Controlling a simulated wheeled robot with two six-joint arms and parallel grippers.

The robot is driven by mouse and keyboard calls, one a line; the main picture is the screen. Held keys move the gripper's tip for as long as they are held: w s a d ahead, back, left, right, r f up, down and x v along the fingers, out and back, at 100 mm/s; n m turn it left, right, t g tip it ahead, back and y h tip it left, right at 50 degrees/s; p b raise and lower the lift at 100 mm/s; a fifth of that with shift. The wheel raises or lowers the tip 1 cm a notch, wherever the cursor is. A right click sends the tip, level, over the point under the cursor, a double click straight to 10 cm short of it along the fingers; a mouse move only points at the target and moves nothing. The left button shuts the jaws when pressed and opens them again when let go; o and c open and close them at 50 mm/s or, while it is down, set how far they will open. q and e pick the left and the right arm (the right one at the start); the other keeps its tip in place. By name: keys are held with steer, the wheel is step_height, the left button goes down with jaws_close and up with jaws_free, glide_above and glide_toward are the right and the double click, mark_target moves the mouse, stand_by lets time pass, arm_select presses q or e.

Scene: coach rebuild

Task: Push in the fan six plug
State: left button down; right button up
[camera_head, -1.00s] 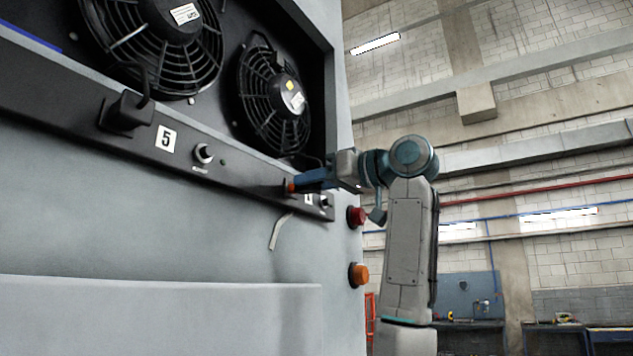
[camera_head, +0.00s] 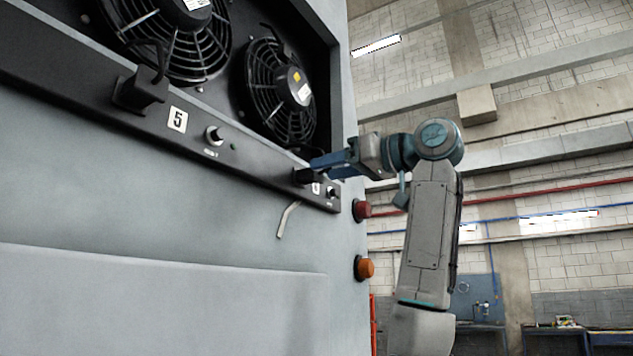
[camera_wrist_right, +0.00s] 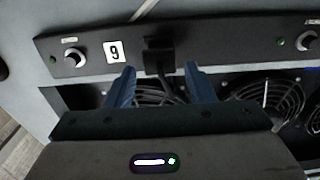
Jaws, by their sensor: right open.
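The fan six plug (camera_head: 303,175) is a small black block on the dark panel strip, beside the partly hidden 6 label (camera_head: 316,188). In the right wrist view the plug (camera_wrist_right: 158,57) sits at the strip with its black cable running down between my fingers. There the label (camera_wrist_right: 114,51) is upside down and reads like a 9. My right gripper (camera_wrist_right: 160,78) is open, with one blue finger on each side of the plug and cable and visible gaps. In the head view the gripper (camera_head: 322,166) is right at the plug. How far in the plug sits, I cannot tell. My left gripper is not in view.
Fan five's plug (camera_head: 140,90) and its 5 label (camera_head: 177,119) are farther left on the strip. Knobs (camera_head: 214,135) stick out of it. A fan (camera_head: 280,92) is behind the gripper. Red (camera_head: 362,210) and orange (camera_head: 364,268) buttons sit at the cabinet's right edge.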

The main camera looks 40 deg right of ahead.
steer(key=b+v, duration=0.2)
steer(key=v, duration=0.4)
steer(key=shift+s, duration=0.1)
stand_by(0.4)
